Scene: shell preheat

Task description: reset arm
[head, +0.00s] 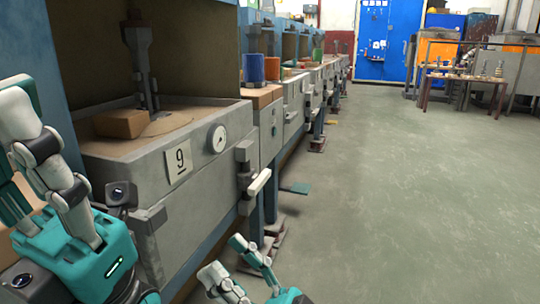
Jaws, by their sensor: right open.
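My right gripper (224,256) is at the bottom centre, cut off by the lower edge. Its two fingers stand apart with nothing between them, over the grey floor at the foot of the furnace row. My left arm and hand (85,252), teal and white, fill the lower left close to the camera, in front of the nearest furnace (150,155). I cannot make out how the left fingertips stand. I see nothing held in either hand.
More furnaces line up behind. A table (465,79) with metal parts stands far right. The floor (400,190) is clear.

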